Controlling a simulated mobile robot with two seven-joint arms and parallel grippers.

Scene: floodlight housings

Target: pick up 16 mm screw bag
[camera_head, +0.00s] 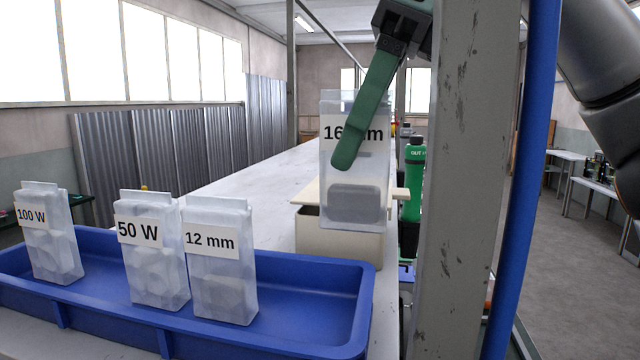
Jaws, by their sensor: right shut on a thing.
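The 16 mm screw bag (357,205) is a translucent pouch with a white label, partly covered by a green finger. It hangs upright in the air, in front of a beige box and above the right end of the blue tray. My right gripper (362,130) comes down from the top and is shut on this bag. Only one green finger shows clearly; the other is hidden behind the bag. My left gripper is not in view.
The blue tray (310,335) holds bags labelled 100 W (58,250), 50 W (152,275) and 12 mm (222,285); its right end is empty. The beige box (340,246) stands behind it. A grey post (450,200) and blue pole (525,180) stand at right.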

